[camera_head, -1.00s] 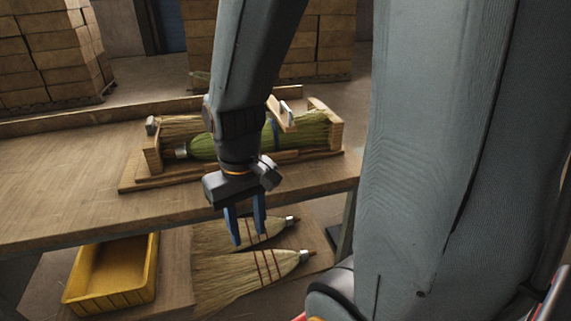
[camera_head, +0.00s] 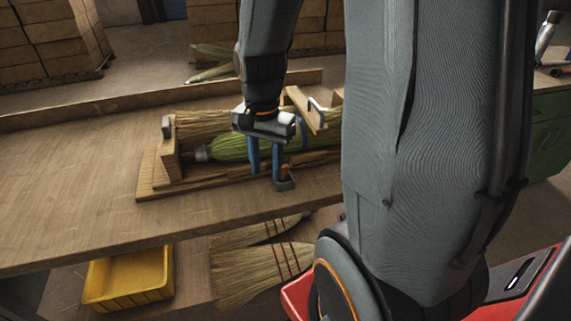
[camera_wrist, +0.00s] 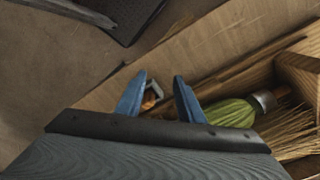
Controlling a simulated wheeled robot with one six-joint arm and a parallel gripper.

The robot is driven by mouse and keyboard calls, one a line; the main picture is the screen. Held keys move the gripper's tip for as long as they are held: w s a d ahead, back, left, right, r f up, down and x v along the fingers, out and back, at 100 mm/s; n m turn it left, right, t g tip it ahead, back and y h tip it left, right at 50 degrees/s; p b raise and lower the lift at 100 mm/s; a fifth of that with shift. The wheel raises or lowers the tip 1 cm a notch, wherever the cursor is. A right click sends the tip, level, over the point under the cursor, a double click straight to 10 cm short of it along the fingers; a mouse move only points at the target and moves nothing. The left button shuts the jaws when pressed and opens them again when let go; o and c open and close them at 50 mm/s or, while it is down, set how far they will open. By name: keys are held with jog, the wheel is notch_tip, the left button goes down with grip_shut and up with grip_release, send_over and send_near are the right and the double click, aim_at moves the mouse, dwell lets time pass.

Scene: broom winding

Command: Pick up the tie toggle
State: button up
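My gripper (camera_head: 265,178) points down at the front edge of the wooden holder on the bench, with its two blue fingers apart. The wrist view shows the open fingers (camera_wrist: 159,82). A small piece with a grey metal bracket and an orange-brown part (camera_wrist: 152,96) shows between them, beside the left finger. It may be the tie toggle, but it is too small and partly covered to be sure. In the head view a small dark metal piece (camera_head: 286,184) sits by the right fingertip. I cannot tell whether a finger touches it.
The wooden holder (camera_head: 150,188) carries a green-bound broom (camera_head: 228,149) behind the fingers. A raised wooden arm with a metal fitting (camera_head: 305,108) stands close right of my gripper. The bench (camera_head: 75,185) is clear at left. A yellow bin (camera_head: 128,278) and brooms (camera_head: 250,272) lie below.

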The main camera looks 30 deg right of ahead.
aim_at(284, 166)
jog(key=w+d+m+p, duration=0.1)
jog(key=d+m, duration=0.1)
jog(key=m, duration=0.1)
jog(key=w+d+r+m+p, duration=0.1)
jog(key=d+m, duration=0.1)
jog(key=d+r+m+p, duration=0.1)
jog(key=d+m, duration=0.1)
jog(key=m, duration=0.1)
jog(key=shift+w+r+m, duration=0.25)
jog(key=shift+w+m, duration=0.05)
jog(key=shift+w, duration=0.1)
jog(key=shift+w+d+m+p, duration=0.1)
jog(key=shift+d+m+p, duration=0.2)
jog(key=shift+m, duration=0.1)
jog(key=shift+f, duration=0.2)
jog(key=shift+d+f, duration=0.1)
jog(key=shift+f, duration=0.3)
jog(key=shift+s+f+p, duration=0.2)
jog(key=shift+f+p, duration=0.9)
jog(key=shift+f, duration=2.25)
grip_shut()
